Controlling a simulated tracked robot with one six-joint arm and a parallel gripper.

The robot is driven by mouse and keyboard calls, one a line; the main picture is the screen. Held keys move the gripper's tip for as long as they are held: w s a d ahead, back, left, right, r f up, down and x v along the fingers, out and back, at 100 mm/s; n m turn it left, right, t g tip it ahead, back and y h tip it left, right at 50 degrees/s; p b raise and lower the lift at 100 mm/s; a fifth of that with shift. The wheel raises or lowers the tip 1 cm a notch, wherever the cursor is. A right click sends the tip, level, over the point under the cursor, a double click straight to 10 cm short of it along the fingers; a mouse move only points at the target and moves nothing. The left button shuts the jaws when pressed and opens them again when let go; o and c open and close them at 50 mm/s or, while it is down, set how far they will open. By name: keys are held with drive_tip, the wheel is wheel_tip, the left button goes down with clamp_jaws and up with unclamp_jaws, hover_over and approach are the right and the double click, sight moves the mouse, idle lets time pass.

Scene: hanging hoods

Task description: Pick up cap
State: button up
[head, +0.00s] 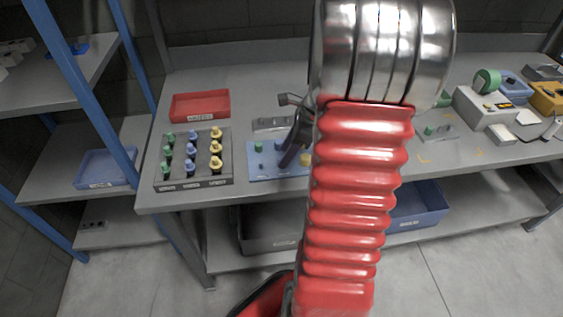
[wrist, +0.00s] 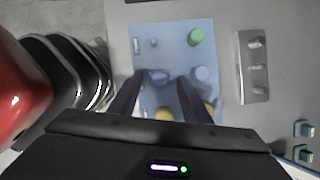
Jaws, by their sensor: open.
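A blue board (head: 262,174) lies on the bench, partly hidden by my arm. It carries a green cap (head: 258,146), a blue cap (head: 279,145) and a yellow cap (head: 304,160). In the wrist view the board (wrist: 172,60) shows a green cap (wrist: 195,36), a round blue cap (wrist: 201,73) right of the fingers, and yellow pieces at the lower edge. My gripper (wrist: 160,78) is open over the board, with a darker blue piece (wrist: 158,75) between the fingers. I cannot tell whether they touch it. In the head view my gripper (head: 294,148) is mostly hidden.
A dark rack (head: 194,184) of green, blue and yellow capped pieces stands left of the board. A red tray (head: 200,106) lies behind it. A grey metal block (wrist: 254,67) lies right of the board. Boxes and devices (head: 485,105) fill the bench's right side.

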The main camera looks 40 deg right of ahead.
drive_tip(key=shift+x, duration=0.85)
drive_tip(key=shift+c, duration=0.4)
drive_tip(key=c, duration=1)
